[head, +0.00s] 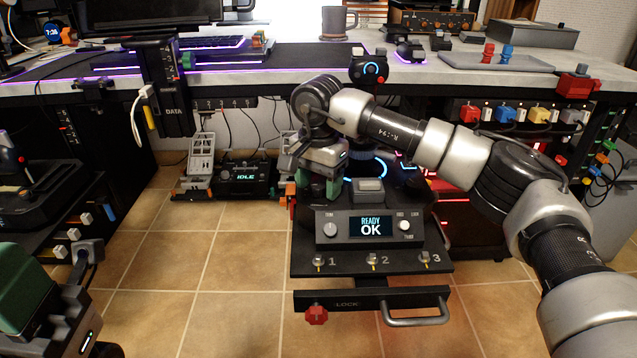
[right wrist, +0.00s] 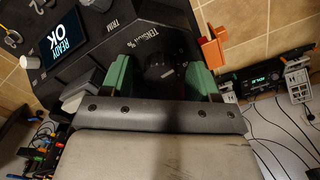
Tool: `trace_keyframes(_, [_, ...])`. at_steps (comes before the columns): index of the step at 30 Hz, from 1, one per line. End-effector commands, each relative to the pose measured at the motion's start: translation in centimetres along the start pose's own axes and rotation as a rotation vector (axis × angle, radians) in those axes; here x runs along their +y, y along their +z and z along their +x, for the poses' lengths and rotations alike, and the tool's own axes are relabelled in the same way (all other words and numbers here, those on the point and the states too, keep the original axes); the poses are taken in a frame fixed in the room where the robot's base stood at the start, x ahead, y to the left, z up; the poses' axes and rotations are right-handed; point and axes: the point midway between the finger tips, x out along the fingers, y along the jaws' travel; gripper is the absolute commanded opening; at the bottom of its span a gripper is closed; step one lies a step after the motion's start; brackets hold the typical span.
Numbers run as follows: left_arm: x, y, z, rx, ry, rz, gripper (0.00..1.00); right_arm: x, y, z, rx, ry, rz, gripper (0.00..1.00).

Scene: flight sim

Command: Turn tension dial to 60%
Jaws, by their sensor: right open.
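The tension dial (right wrist: 163,70) is a dark round knob beside the printed "TENSION %" label in the right wrist view. My right gripper (right wrist: 160,80) is open, with one green finger on each side of the dial. I cannot tell whether the fingers touch it, and its setting is not readable. In the head view my right gripper (head: 318,188) is over the left edge of the dark console (head: 440,268) and hides the dial. My left arm's end shows at the lower left of the head view; its fingertips cannot be made out.
The console carries a "READY OK" screen (head: 370,226), a trim knob (head: 330,229), numbered switches, a red knob (head: 316,314) and a front handle (head: 415,316). An orange lever (right wrist: 213,50) stands close to my right gripper. Pedals and an "IDLE" box (head: 245,177) are behind.

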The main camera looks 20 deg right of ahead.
Motion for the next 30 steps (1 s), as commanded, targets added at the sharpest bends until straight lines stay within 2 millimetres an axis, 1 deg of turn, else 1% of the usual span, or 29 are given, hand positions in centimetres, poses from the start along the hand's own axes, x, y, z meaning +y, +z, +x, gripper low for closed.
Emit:
trace_keyframes(1, [0.0, 0.0, 0.0, 0.000, 0.000, 0.000, 0.41, 0.0, 0.0, 0.0, 0.000, 0.000, 0.000, 0.60])
trace_keyframes(9, [0.0, 0.0, 0.0, 0.000, 0.000, 0.000, 0.41, 0.0, 0.0, 0.0, 0.000, 0.000, 0.000, 0.19])
trace_keyframes(11, [0.0, 0.0, 0.0, 0.000, 0.000, 0.000, 0.41, 0.0, 0.0, 0.0, 0.000, 0.000, 0.000, 0.11])
trace_keyframes(17, [0.0, 0.0, 0.3, 0.003, 0.000, -0.001, 0.41, 0.0, 0.0, -0.1, 0.000, 0.001, 0.012, 0.11])
trace_keyframes(21, [-0.1, -0.1, 0.6, -0.002, -0.006, -0.002, 0.41, 0.0, 0.0, -0.3, -0.001, 0.002, 0.054, 0.11])
trace_keyframes(24, [-0.1, 0.3, -0.6, -0.054, -0.017, -0.006, 0.41, 0.0, 0.0, -0.4, 0.000, 0.001, 0.107, 0.11])
trace_keyframes(30, [-0.2, 0.1, -1.3, -0.114, -0.043, -0.015, 0.41, 0.0, 0.0, -0.6, -0.001, 0.002, 0.262, 0.11])
